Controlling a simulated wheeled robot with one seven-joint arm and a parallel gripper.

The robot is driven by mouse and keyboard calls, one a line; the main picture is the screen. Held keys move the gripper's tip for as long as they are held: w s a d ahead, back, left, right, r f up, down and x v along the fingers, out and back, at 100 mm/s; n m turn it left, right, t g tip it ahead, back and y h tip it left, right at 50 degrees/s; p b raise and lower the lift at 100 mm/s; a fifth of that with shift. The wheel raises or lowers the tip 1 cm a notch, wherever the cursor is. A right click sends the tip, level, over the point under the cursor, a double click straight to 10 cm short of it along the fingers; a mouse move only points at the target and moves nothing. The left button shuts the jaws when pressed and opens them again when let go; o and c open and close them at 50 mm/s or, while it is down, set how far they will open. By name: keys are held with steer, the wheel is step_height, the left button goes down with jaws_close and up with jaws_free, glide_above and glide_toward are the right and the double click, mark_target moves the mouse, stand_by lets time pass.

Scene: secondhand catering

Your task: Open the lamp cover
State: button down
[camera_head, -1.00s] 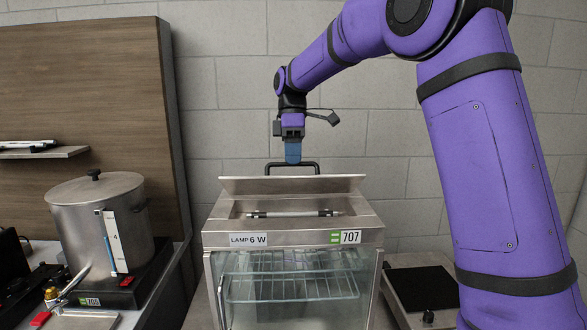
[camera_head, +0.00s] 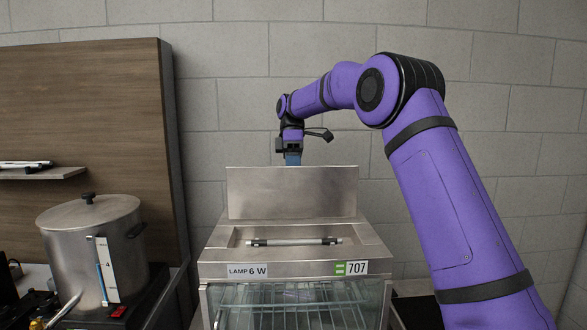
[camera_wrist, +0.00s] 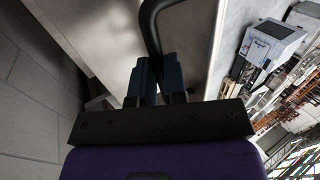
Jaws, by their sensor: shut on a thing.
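The lamp cover (camera_head: 291,192) is a flat metal lid on top of the glass-fronted case labelled LAMP 6 W (camera_head: 247,270). It stands nearly upright at the back of the top opening. The lamp tube (camera_head: 294,241), pale with dark ends, lies exposed in the recess in front of it. My gripper (camera_head: 292,158) is behind the cover's top edge, its fingertips partly hidden by it. In the wrist view, its blue fingers (camera_wrist: 157,75) are shut on the cover's black bar handle (camera_wrist: 150,22).
A metal pot (camera_head: 85,245) with a lid and a level gauge stands to the left of the case. A wooden panel (camera_head: 90,110) with a small shelf (camera_head: 45,174) is behind it. A block wall (camera_head: 250,60) closes the back.

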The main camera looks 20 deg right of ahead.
steer(key=shift+w+d+f+g, duration=0.15)
steer(key=shift+w+f+g, duration=0.15)
steer(key=shift+w+f, duration=0.2)
steer(key=c, duration=1.2)
jaws_free()
steer(key=shift+r, duration=0.1)
steer(key=shift+o, duration=0.2)
steer(key=shift+r, duration=0.15)
